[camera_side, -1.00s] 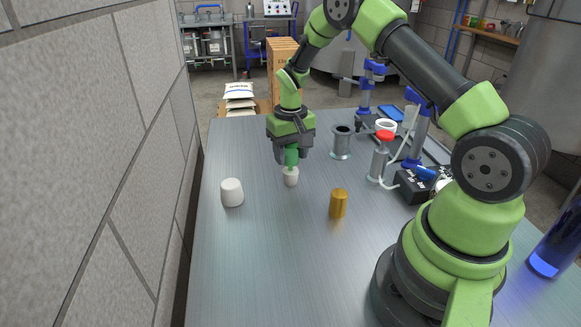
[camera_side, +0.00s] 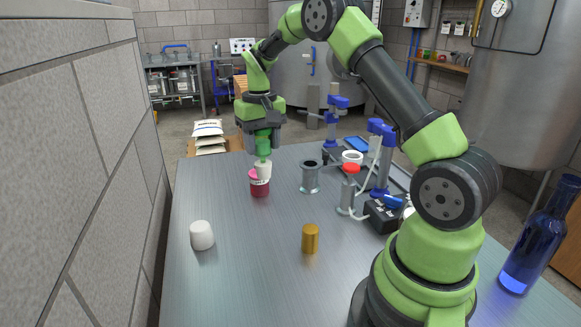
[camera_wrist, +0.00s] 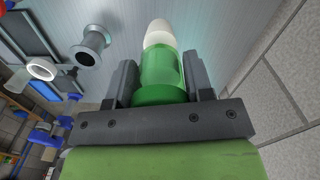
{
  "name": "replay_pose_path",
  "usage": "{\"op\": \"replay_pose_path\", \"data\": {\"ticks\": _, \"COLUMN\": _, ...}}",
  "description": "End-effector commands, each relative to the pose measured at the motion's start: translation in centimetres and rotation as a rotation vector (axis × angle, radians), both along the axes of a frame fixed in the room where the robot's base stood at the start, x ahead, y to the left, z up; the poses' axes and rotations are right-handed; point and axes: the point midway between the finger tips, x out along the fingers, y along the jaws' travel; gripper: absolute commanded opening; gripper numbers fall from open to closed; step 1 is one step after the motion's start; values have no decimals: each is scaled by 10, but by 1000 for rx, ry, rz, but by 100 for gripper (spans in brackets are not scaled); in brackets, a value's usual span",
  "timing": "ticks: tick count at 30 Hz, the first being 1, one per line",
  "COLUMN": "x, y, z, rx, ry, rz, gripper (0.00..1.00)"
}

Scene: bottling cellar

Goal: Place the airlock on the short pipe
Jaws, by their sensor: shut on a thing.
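My gripper (camera_side: 263,140) is shut on the airlock (camera_side: 263,169), a green body with a rounded white end. The white end points down in the side view and shows beyond the jaws in the wrist view (camera_wrist: 160,35). The jaws grip the green part from both sides. The short pipe (camera_side: 310,178) is a grey flanged tube with a dark open top, standing upright to the right of the airlock and apart from it. It also shows at upper left in the wrist view (camera_wrist: 87,54).
A white cup (camera_side: 202,236) and a brass cylinder (camera_side: 310,239) stand nearer. A red-topped cylinder (camera_side: 347,190), blue-fitted stands and a black box (camera_side: 381,216) crowd the right.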

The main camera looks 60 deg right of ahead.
Motion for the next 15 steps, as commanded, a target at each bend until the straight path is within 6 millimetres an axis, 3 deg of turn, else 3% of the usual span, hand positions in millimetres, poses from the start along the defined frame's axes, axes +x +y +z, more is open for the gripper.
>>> {"op": "replay_pose_path", "data": {"ticks": 9, "x": -13, "y": -101, "z": 31, "rx": -12, "ry": 11, "rz": -289, "gripper": 23}}
{"op": "replay_pose_path", "data": {"ticks": 15, "x": -34, "y": -141, "z": 46, "rx": -4, "ry": 0, "rz": -452, "gripper": 23}}
